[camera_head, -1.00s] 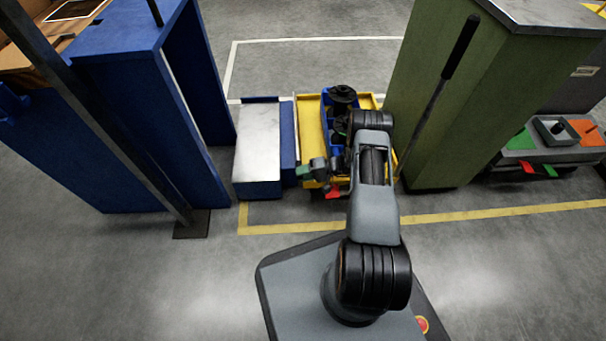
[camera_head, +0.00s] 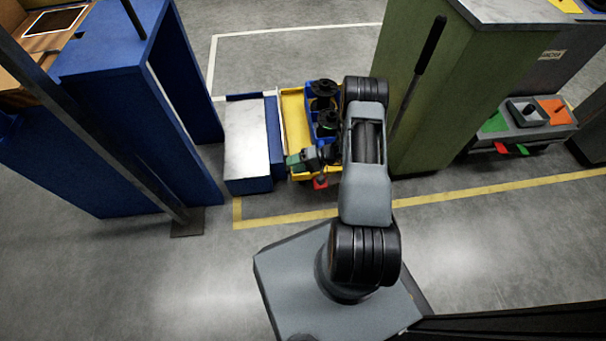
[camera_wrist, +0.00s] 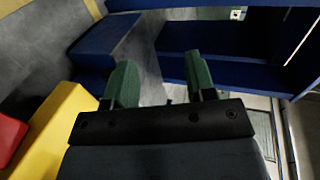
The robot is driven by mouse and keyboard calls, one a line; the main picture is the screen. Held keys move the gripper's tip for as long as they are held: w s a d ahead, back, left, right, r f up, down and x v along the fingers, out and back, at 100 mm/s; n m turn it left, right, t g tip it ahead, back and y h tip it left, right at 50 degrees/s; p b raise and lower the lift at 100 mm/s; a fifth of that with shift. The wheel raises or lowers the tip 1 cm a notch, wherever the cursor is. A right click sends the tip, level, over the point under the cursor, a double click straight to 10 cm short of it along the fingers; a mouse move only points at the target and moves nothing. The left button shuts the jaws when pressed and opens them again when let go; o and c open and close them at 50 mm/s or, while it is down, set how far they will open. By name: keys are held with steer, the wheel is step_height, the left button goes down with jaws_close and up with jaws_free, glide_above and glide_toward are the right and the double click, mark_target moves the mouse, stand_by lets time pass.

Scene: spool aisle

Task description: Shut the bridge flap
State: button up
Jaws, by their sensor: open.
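A blue box with a flat silver top (camera_head: 248,140) stands on the floor between the blue frame and the yellow cart. A blue strip (camera_head: 273,135) runs along its right side. One of these may be the bridge flap, but I cannot tell which. My gripper (camera_head: 299,160) has green fingertips and is at the strip's front right, over the cart's front left corner. In the wrist view, my gripper (camera_wrist: 162,82) is open with nothing visible between its fingers. A blue block (camera_wrist: 105,42) and a grey face lie beyond the fingertips; contact cannot be told.
The yellow cart (camera_head: 291,105) carries a blue bin (camera_head: 313,122) with black spools. A tall blue frame (camera_head: 150,130) stands left, with a dark slanting post (camera_head: 140,165) before it. A green cabinet (camera_head: 430,110) stands close right of my arm. The front floor is clear.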

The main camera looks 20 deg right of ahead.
steer(key=s+r+p, duration=0.3)
steer(key=s+r, duration=0.1)
steer(key=s, duration=0.5)
steer(key=shift+s+a, duration=0.15)
steer(key=shift+a, duration=0.15)
